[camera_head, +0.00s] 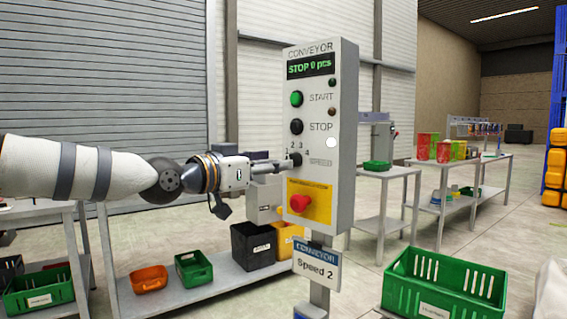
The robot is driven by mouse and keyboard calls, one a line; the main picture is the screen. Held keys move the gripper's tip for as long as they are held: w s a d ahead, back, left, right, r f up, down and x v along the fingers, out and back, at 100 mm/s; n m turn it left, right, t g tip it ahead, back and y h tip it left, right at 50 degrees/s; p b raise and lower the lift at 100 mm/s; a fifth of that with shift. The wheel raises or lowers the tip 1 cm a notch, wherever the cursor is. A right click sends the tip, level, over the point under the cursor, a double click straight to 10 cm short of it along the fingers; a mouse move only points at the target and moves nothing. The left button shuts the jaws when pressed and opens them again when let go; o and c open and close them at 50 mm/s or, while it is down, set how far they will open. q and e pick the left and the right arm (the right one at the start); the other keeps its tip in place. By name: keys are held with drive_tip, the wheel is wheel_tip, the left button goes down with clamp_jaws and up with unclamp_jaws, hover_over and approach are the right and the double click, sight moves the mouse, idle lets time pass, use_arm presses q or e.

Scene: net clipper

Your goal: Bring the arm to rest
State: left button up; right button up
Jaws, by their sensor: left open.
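My left arm comes in from the left, stretched out at mid-height. My left gripper (268,168) is at the front of the conveyor control panel (345,165), with its tip close to the speed knob (296,159). I cannot tell whether it touches the knob. The panel display reads "STOP 0 pcs". Below it are a green START button (296,98), a black STOP button (296,127) and a red emergency button (300,203) on a yellow plate. A sign (317,268) under the panel reads "Speed 2". My right gripper is not in view.
A low bench (215,285) behind the panel holds orange, green and black bins. A green crate (445,282) is at the lower right. Tables (480,165) with red and green items stand further back right. Open floor lies between the panel and those tables.

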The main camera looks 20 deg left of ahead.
use_arm(q)
drive_tip(key=v, duration=0.2)
drive_tip(key=shift+s+a, duration=0.2)
drive_tip(key=shift+s, duration=0.1)
